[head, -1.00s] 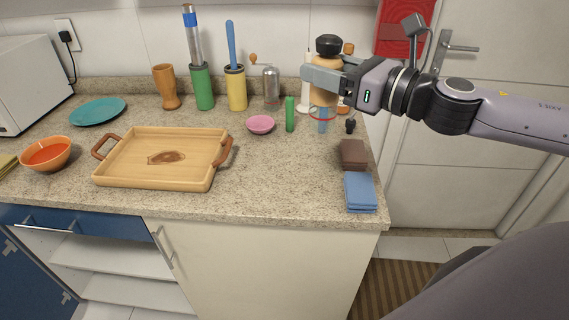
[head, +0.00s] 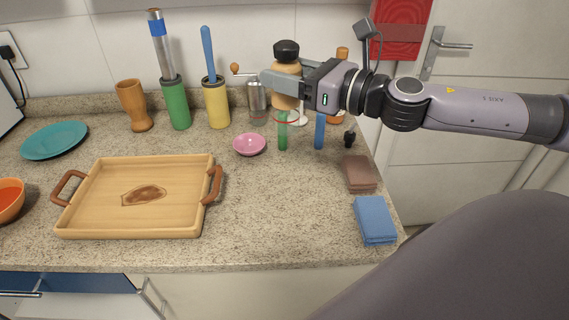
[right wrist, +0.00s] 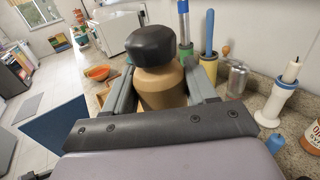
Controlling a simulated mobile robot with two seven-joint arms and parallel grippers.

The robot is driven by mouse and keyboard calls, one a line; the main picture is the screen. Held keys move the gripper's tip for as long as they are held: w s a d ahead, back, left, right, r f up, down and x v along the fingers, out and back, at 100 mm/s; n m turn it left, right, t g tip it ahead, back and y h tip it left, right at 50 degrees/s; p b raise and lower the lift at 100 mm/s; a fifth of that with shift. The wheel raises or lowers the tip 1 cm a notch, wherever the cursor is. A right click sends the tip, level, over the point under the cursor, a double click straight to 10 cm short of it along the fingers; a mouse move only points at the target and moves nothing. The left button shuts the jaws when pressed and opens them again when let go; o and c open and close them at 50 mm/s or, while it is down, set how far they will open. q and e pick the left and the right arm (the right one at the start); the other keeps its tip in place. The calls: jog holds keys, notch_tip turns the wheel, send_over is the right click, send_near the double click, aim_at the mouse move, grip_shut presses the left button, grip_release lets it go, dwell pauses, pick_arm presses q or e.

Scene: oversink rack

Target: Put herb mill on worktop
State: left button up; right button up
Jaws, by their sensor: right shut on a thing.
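My right gripper (head: 284,86) is shut on a tan mill with a black top (head: 286,68), which I take to be the herb mill. It holds the mill upright over the back right of the speckled stone worktop (head: 270,205), in front of the metal crank grinder. In the head view the mill's lower end overlaps the green bottle (head: 283,138); whether they touch I cannot tell. In the right wrist view the mill (right wrist: 160,90) sits between both fingers. My left gripper is not in view.
A pink bowl (head: 249,144), a blue bottle (head: 319,131) and the metal grinder (head: 257,102) stand near the mill. A wooden tray (head: 180,190) lies at left, brown (head: 360,173) and blue cloths (head: 375,219) at right. Worktop between tray and cloths is clear.

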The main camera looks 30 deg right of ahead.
notch_tip(320, 180, down, 18)
jog(key=b, duration=0.4)
dwell(0.3)
jog(key=shift+f+b, duration=0.1)
jog(key=shift+b, duration=0.2)
jog(key=o, duration=0.8)
jog(key=shift+f, duration=0.2)
jog(key=o, duration=0.4)
jog(key=shift+r, duration=0.1)
jog(key=shift+r, duration=0.1)
